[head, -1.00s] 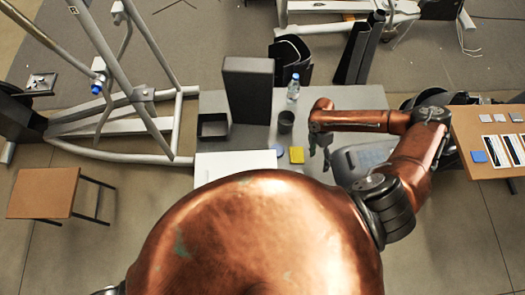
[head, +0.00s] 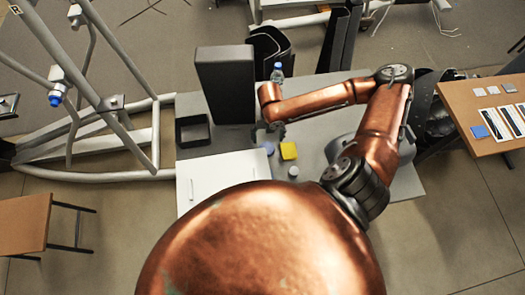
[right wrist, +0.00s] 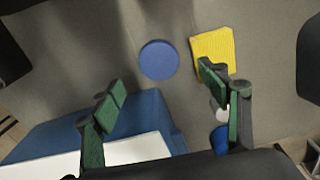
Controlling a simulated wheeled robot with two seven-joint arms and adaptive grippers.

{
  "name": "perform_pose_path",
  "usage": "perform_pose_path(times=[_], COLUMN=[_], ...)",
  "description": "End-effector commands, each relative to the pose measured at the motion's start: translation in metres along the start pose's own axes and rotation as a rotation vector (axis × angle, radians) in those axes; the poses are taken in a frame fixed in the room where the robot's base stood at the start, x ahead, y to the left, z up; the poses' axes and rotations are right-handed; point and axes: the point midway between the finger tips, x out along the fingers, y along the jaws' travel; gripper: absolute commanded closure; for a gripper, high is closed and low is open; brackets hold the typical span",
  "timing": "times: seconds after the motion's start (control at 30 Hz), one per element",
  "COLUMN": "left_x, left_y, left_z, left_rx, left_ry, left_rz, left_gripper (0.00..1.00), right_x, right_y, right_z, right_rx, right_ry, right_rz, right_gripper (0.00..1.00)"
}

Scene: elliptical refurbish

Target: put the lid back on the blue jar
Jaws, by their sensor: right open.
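A flat round blue lid (head: 268,148) lies on the grey table, left of a yellow block (head: 289,150). Both show in the right wrist view, the lid (right wrist: 158,60) between and beyond my finger lines and the yellow block (right wrist: 212,45) by the right finger. A small round jar (head: 293,171) with a pale top stands nearer me; in the right wrist view a blue part (right wrist: 219,138), probably this jar, is partly hidden behind the right finger. My right gripper (head: 275,130) is open and empty above the table near the lid; its fingers (right wrist: 167,112) are wide apart. My left gripper is out of view.
A white flat box (head: 225,178) lies left of the lid. A tall dark box (head: 225,85), a black tray (head: 193,130) and a bottle (head: 277,73) stand farther back. My right arm crosses above the table's right part.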

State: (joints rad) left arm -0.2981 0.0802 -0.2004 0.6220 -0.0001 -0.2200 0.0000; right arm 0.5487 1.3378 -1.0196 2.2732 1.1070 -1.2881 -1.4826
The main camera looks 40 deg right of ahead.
Motion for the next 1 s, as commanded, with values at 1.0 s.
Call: perform_pose_path(times=[1.0], left_x=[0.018], left_y=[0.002], left_z=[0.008], left_rx=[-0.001], left_ry=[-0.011], left_rz=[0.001], left_gripper=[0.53], right_x=[0.029], right_y=[0.000], right_z=[0.000], right_rx=[-0.071], right_ry=[-0.019], right_rz=[-0.011], right_gripper=[0.32])
